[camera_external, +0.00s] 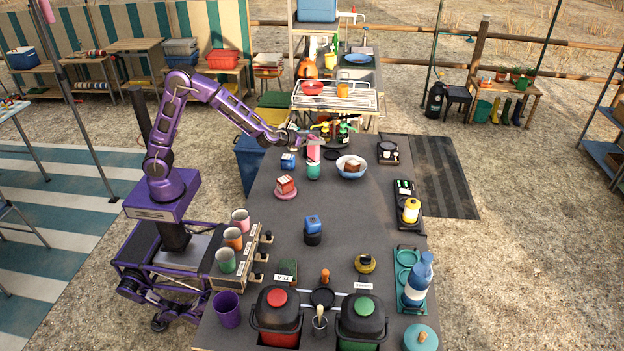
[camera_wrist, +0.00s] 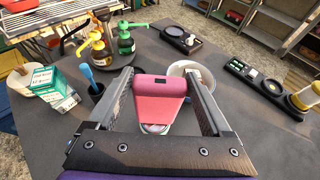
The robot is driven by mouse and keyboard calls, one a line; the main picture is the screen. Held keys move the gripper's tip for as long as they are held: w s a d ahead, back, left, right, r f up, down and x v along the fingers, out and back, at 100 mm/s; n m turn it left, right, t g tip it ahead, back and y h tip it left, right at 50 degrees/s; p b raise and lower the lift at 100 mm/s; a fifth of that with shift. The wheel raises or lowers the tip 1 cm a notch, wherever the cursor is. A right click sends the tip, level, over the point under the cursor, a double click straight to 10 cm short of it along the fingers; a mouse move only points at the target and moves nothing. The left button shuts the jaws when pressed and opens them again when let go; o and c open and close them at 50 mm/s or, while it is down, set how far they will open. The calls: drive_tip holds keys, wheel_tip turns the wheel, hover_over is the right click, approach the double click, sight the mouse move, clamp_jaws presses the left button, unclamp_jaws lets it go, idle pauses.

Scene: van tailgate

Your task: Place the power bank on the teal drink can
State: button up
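The pink power bank (camera_external: 313,151) is upright between the fingers of my gripper (camera_external: 311,139). The teal drink can (camera_external: 313,172) stands upright on the grey table, directly below the power bank. In the wrist view only a bit of the can's silvery top (camera_wrist: 155,128) shows under the power bank; I cannot tell whether the two touch.
A white bowl (camera_external: 342,171) with a brown item is close to the can's right. Pump bottles (camera_wrist: 125,40) stand behind. The table middle is mostly clear.

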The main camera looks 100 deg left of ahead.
drive_tip(key=shift+o, duration=0.8)
drive_tip(key=shift+r, duration=0.15)
drive_tip(key=shift+r+p, duration=0.2)
drive_tip(key=shift+p, duration=0.15)
drive_tip(key=v, duration=1.2)
drive_tip(key=shift+f, duration=0.1)
